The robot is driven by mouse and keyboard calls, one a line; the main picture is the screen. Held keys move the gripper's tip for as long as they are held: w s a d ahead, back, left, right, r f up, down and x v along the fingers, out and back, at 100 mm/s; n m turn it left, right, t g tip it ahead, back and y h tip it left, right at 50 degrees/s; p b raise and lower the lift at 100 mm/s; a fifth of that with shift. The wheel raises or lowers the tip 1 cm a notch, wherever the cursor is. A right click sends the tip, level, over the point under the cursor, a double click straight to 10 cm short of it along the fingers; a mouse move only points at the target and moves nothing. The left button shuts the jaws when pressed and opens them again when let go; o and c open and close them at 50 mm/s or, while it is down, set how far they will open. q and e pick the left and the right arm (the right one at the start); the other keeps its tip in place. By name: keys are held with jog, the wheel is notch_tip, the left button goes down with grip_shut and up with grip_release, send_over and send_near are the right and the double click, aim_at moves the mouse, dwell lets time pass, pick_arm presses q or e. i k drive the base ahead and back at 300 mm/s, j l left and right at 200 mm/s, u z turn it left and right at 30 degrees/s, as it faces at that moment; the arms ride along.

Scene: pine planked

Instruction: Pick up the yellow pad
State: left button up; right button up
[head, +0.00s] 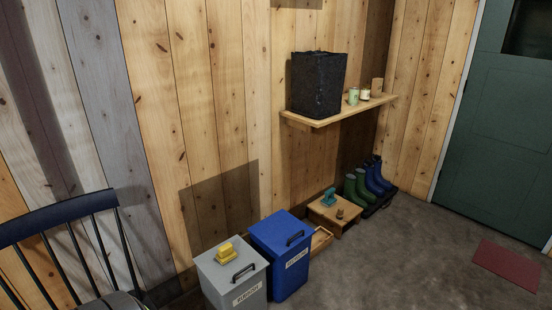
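A yellow pad (226,254), small and blocky, lies on the lid of the grey bin (237,286), behind and to the left of the lid's black handle. The bin carries a label that seems to read RUBBISH. Neither of my grippers shows in the head view, so their distance from the pad cannot be told.
A blue lidded bin (284,262) stands right beside the grey one. A dark chair (70,260) is at the left. A low wooden stool (334,213) holds small items, with boots (371,182) beyond. A wall shelf (340,112) holds a black bin (317,83). Floor at the right is clear except a red mat (507,265).

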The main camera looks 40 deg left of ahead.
aim_at(226, 254)
jog(key=i+u, duration=0.4)
jog(key=i+l+u, duration=0.15)
jog(key=u, duration=0.3)
jog(key=i+l+u, duration=0.25)
jog(key=i+u, duration=0.15)
jog(key=i+l+u, duration=0.25)
jog(key=u, duration=0.15)
